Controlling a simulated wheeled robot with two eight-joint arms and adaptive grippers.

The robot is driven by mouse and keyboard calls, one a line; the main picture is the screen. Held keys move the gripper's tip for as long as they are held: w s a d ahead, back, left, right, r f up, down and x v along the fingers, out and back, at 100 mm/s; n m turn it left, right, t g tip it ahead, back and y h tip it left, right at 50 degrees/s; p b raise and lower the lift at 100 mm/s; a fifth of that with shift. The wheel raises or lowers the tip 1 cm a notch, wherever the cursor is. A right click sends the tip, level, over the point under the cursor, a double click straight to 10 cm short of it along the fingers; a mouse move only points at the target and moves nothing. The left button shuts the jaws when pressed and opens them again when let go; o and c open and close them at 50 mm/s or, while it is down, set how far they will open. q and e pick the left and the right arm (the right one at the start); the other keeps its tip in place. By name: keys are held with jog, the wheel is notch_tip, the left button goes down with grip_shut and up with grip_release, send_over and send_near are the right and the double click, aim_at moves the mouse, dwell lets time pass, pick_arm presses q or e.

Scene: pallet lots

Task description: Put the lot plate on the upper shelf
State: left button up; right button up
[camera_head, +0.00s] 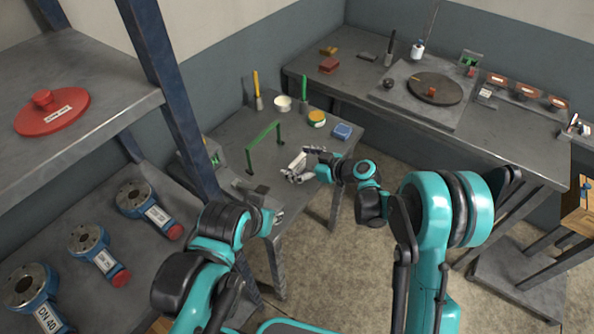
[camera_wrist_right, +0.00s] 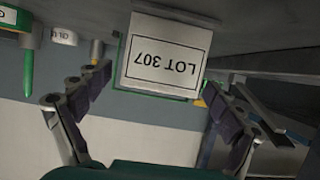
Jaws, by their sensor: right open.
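The lot plate (camera_wrist_right: 168,56) is a pale plate reading LOT 307, upside down in the right wrist view. It lies between the spread fingers of my right gripper (camera_wrist_right: 158,84), with a gap on each side. In the head view my right gripper (camera_head: 300,168) is over the front of the small grey table; I cannot clearly tell the plate from the pale fingers there. My left gripper (camera_head: 266,208) is low at the table's left front, its fingers unclear. The upper shelf (camera_head: 100,115) is the grey board at the left, with a red labelled disc (camera_head: 52,110) on it.
A blue upright (camera_head: 170,90) stands at the shelf's right edge. Below lie several blue flanged parts (camera_head: 90,245). A green frame (camera_head: 264,140), a white cup (camera_head: 283,103) and a blue block (camera_head: 342,131) stand on the small table. The upper shelf's front is clear.

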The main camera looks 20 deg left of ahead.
jog(key=shift+d, duration=0.1)
jog(key=c, duration=1.3)
jog(key=shift+r, duration=0.1)
